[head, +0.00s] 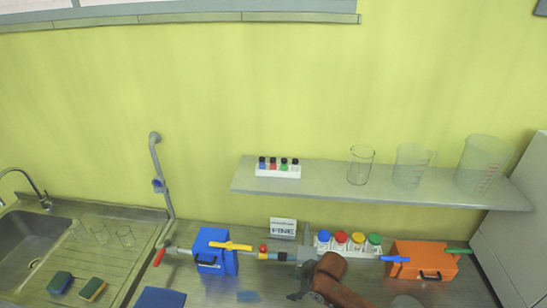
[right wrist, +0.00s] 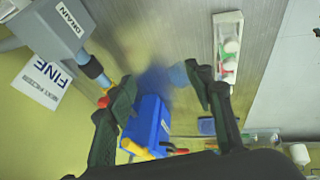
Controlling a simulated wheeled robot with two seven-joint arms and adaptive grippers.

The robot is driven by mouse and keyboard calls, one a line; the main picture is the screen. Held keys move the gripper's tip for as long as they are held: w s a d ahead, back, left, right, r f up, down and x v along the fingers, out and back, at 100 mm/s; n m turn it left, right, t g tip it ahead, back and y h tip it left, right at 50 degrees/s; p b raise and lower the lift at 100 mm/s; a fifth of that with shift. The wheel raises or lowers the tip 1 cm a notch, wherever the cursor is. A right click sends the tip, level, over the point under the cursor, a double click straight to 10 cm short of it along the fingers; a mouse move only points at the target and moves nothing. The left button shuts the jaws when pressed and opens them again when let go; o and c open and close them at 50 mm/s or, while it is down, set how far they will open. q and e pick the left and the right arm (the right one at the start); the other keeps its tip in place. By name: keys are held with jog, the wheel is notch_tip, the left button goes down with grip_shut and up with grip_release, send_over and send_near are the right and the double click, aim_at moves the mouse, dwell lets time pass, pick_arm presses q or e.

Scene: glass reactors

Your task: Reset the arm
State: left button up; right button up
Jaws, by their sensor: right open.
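My right arm's brown link shows at the bottom of the head view, right of centre. My right gripper (head: 302,292) is partly cut off there, low over the counter in front of the pipe assembly. In the right wrist view its two dark fingers (right wrist: 160,90) stand wide apart with nothing between them. Beyond them are the blue box with a yellow handle (right wrist: 147,125) and a blurred blue patch on the counter. My left gripper is not in view.
A grey DRAIN box (right wrist: 60,30) and a FINE card (right wrist: 42,82) are near the fingers. A blue box (head: 214,252), an orange box (head: 421,260) and a rack of coloured-cap bottles (head: 348,243) line the counter. A shelf (head: 320,178) holds glassware. A sink (head: 32,240) is left.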

jog(key=s+d+f+m, duration=0.4)
jog(key=s+m, duration=0.1)
jog(key=s, duration=0.4)
jog(key=s+d+f+m+h, duration=0.2)
jog(key=s+d+m+h, duration=0.3)
jog(key=s+d+m, duration=1.2)
jog(key=s+d+f+n+b, duration=0.2)
jog(key=s+f+b, duration=0.1)
jog(key=f, duration=1)
jog(key=s+d+f+n+g+b, duration=0.1)
jog(key=s+d+f+n+b, duration=0.15)
jog(key=f, duration=0.95)
jog(key=s+d+f+n+b, duration=0.1)
jog(key=s+f+n+b, duration=0.15)
jog(key=f, duration=1.05)
pick_arm(q)
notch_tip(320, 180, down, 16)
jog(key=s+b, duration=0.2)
jog(key=b, duration=0.6)
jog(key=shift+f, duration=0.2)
pick_arm(e)
jog(key=s+f, duration=1)
jog(key=f, duration=0.3)
jog(key=s+f+g, duration=0.1)
jog(key=s+f, duration=0.9)
jog(key=f, duration=0.3)
jog(key=shift+f, duration=0.2)
